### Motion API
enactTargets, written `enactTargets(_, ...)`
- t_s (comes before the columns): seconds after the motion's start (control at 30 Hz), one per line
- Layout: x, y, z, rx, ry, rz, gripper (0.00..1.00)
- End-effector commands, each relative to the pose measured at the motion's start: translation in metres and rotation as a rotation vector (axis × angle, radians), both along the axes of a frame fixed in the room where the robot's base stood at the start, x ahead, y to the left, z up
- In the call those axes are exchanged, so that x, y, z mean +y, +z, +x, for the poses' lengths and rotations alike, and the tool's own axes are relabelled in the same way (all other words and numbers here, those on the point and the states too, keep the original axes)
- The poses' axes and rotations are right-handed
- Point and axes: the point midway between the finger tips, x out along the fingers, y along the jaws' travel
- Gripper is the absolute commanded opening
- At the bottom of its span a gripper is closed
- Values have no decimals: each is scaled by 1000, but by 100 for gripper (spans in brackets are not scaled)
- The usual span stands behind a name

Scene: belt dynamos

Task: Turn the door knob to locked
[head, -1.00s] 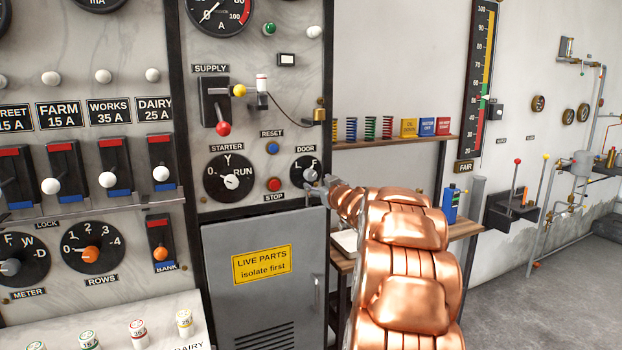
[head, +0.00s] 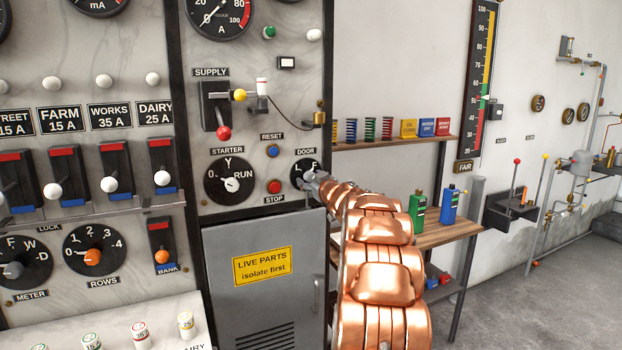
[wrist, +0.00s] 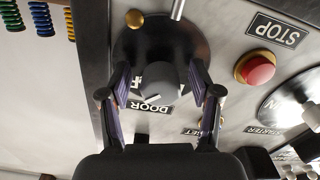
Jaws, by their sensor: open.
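The door knob (wrist: 163,80) is a grey round knob on a black disc, seen upside down in the wrist view. A pale pointer line shows on its face, but I cannot tell which letter it marks. In the head view the knob's black dial (head: 298,168) sits under the DOOR label, partly covered by my gripper (head: 314,182). In the wrist view my gripper (wrist: 160,88) is open, with one finger on each side of the knob. I cannot tell whether the fingers touch it.
The red STOP button (head: 274,186) and starter dial (head: 229,182) are left of the knob. A grey cabinet door (head: 265,300) with a yellow warning sign is below. A wooden shelf table (head: 440,236) with cans stands right, behind my arm.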

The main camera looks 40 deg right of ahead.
Motion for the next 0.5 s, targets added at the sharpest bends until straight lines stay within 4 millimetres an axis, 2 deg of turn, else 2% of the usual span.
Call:
enactTargets(0.37,-1,0,3,0,0,1,63)
enactTargets(0.5,-1,0,3,0,0,1,51)
